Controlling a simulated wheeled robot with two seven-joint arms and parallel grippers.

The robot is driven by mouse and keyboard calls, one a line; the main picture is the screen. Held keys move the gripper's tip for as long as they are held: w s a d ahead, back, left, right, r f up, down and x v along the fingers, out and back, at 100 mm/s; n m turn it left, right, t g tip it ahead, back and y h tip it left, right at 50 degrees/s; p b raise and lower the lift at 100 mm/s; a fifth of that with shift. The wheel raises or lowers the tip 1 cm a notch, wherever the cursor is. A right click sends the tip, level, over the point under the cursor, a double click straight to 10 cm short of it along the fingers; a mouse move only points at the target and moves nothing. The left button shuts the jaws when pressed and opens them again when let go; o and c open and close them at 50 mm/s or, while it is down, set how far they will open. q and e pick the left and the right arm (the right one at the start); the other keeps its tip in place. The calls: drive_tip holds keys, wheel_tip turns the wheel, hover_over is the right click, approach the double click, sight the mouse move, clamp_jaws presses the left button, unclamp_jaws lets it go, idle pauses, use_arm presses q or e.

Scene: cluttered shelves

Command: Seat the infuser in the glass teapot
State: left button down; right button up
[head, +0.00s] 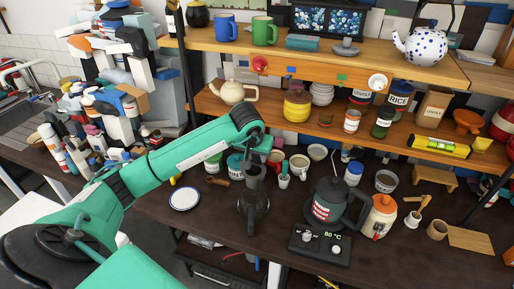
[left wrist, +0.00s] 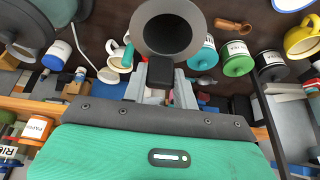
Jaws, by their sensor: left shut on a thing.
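My left gripper (head: 257,156) is over the dark counter, shut on the infuser (head: 256,171), a grey open-topped cup. In the left wrist view the infuser (left wrist: 167,50) shows its round open mouth, and the fingers of my left gripper (left wrist: 166,88) close on a dark tab at its side. A dark see-through vessel with a handle, which looks like the glass teapot (head: 252,210), stands on the counter just below the infuser in the head view. I cannot tell whether the infuser's lower end touches or enters the teapot. My right gripper is not in view.
Mugs and jars (head: 299,166) stand close behind. Loaded shelves (head: 320,125) rise at the back.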

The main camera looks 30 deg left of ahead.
sight(256, 167)
use_arm(q)
drive_tip(key=shift+f+b, duration=0.4)
drive_tip(key=shift+f, duration=0.45)
drive_tip(key=shift+f+b, duration=0.65)
drive_tip(key=shift+f, duration=1)
wheel_tip(256, 167, down, 7)
drive_tip(key=b, duration=0.6)
drive_tip(key=c, duration=1)
unclamp_jaws()
